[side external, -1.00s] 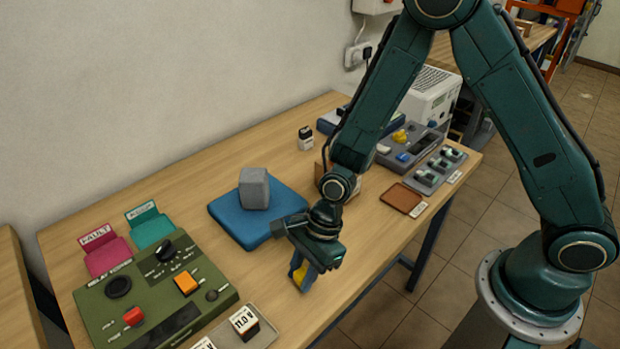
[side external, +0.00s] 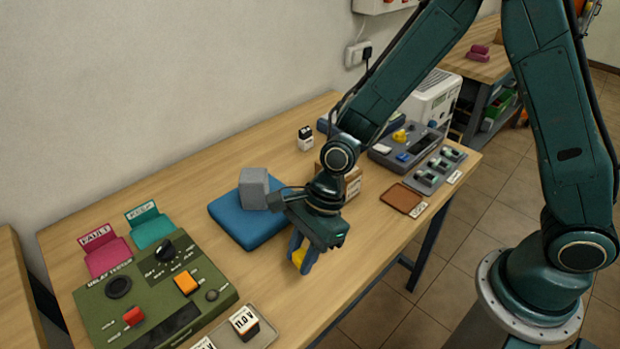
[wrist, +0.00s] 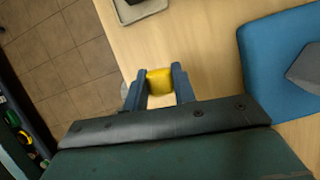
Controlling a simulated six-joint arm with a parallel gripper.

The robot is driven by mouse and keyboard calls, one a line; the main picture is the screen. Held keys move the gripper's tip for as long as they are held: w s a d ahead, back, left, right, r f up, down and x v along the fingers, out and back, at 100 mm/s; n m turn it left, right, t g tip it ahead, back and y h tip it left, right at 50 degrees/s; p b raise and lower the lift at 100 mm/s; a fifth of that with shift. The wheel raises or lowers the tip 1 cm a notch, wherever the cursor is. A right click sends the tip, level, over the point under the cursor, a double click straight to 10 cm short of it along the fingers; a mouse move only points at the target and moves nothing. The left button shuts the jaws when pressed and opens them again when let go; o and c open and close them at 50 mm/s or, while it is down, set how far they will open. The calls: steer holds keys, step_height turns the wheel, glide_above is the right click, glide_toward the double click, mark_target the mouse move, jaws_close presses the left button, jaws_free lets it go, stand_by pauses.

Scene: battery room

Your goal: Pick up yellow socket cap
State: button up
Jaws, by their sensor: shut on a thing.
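The yellow socket cap (side external: 299,257) is between the fingers of my gripper (side external: 301,257), toward the front edge of the wooden bench. In the wrist view the yellow cap (wrist: 160,81) sits squarely between the two blue-grey fingertips of my gripper (wrist: 159,84), which touch it on both sides. The fingers partly hide the cap in the side view. It appears to be held a little above the bench; the exact gap is hard to tell.
A blue pad (side external: 236,224) with a grey block (side external: 254,188) lies behind my gripper. The green relay tester (side external: 150,300) and a tray (side external: 262,331) stand at the left. A brown mat (side external: 401,198) and grey panel (side external: 385,158) are at the right. Bare wood surrounds my gripper.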

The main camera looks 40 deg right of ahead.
mark_target(302, 253)
step_height(302, 253, up, 14)
stand_by(0.5)
stand_by(0.5)
